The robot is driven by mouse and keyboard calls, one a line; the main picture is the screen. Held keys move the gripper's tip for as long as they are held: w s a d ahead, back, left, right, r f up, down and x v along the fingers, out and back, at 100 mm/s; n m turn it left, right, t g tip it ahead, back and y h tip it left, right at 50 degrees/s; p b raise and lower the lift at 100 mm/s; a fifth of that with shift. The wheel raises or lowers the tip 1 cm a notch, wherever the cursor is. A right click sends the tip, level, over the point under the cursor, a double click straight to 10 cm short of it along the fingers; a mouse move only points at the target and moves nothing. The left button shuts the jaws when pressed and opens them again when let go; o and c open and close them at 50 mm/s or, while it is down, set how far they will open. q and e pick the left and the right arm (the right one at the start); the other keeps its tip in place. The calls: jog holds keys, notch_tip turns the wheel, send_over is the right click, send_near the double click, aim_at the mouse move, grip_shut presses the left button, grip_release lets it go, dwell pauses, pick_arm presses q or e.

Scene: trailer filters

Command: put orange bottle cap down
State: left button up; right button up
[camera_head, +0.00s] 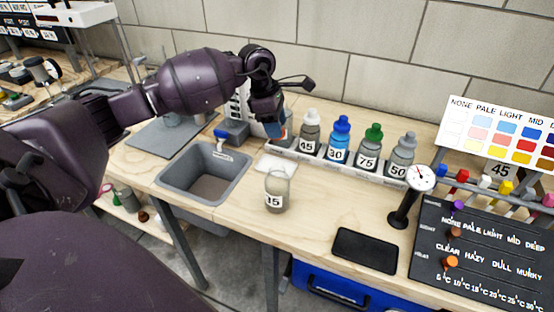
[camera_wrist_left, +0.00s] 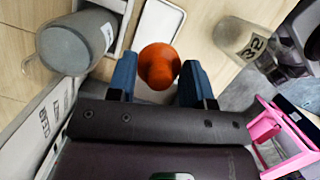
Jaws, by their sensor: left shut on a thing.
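The orange bottle cap (camera_wrist_left: 159,66) sits between the two blue fingertips of my left gripper (camera_wrist_left: 160,80) in the left wrist view, which is shut on it. In the head view my left gripper (camera_head: 272,128) hangs over the back of the bench, near the left end of the bottle tray, and the cap cannot be made out there. An uncapped clear bottle (camera_head: 276,193) with greyish contents stands on the bench in front of it. A small white pad (camera_head: 276,163) lies between the bottle and the tray. My right gripper is not in view.
A white tray (camera_head: 378,174) holds several capped, numbered bottles along the back. A grey sink (camera_head: 238,179) is at left. A gauge (camera_head: 421,177) on a stand, a dark slab (camera_head: 365,251) and a black chart board (camera_head: 480,245) are at right. Bare wood lies around the uncapped bottle.

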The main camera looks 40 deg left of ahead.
pick_arm(q)
notch_tip(320, 180, down, 7)
jog(key=shift+r+b, duration=0.15)
jog(key=shift+b, duration=0.15)
jog(key=shift+f, duration=0.6)
notch_tip(320, 180, down, 3)
jog(key=shift+f+b, duration=0.2)
jog(key=shift+b, duration=0.15)
jog(key=shift+f, duration=0.25)
jog(key=shift+r, duration=0.1)
jog(key=o, duration=0.9)
jog(key=shift+f, duration=0.2)
